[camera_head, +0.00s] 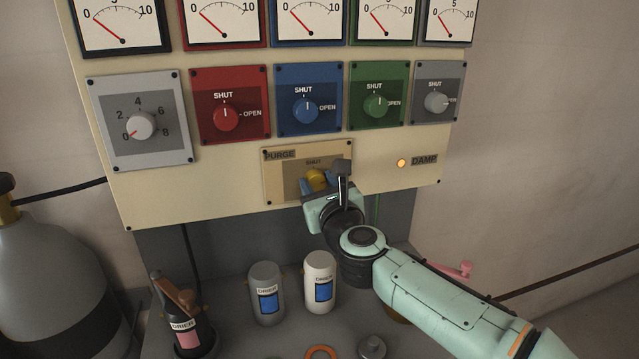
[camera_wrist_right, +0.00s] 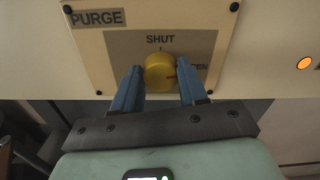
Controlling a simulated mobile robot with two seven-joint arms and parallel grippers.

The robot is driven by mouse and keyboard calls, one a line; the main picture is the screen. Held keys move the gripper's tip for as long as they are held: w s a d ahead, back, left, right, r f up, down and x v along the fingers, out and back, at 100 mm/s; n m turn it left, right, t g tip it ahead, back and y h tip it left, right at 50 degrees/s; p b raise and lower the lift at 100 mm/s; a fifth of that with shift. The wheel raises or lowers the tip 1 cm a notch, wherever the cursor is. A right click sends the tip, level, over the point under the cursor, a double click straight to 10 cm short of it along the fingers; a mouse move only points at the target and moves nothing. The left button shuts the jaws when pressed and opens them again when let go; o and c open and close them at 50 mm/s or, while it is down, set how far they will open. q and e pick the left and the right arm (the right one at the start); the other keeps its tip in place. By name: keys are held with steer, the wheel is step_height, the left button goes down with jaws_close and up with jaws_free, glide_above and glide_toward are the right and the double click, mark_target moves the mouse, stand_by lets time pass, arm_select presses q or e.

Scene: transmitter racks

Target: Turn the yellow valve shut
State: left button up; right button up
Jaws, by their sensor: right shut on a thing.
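The yellow valve (camera_head: 316,178) is a round knob on the tan PURGE plate (camera_head: 279,186), low on the panel. My right gripper (camera_head: 316,187) reaches it from below right, partly covering it in the head view. In the right wrist view the yellow valve (camera_wrist_right: 160,72) sits between the two blue fingertips of my right gripper (camera_wrist_right: 160,85), which is shut on it. My left gripper is not in view.
Red (camera_head: 226,116), blue (camera_head: 306,110), green (camera_head: 376,105) and grey knobs sit above, with gauges over them. An orange lamp (camera_head: 401,163) glows beside the DAMP label. Bottles (camera_head: 266,292) stand on the shelf below. A gas cylinder (camera_head: 50,275) stands at left.

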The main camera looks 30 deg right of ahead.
steer(key=n+p, duration=0.1)
steer(key=n, duration=0.2)
steer(key=shift+n, duration=0.3)
steer(key=n+p, duration=0.2)
steer(key=n, duration=0.4)
steer(key=shift+a, duration=0.15)
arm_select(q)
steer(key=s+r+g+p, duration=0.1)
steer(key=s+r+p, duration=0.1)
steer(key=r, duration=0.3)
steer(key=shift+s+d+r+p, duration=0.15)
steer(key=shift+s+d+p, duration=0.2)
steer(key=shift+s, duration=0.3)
arm_select(e)
steer(key=n, duration=0.6)
steer(key=shift+f, duration=0.2)
steer(key=shift+n, duration=0.3)
steer(key=o, duration=1.1)
steer(key=shift+c, duration=0.2)
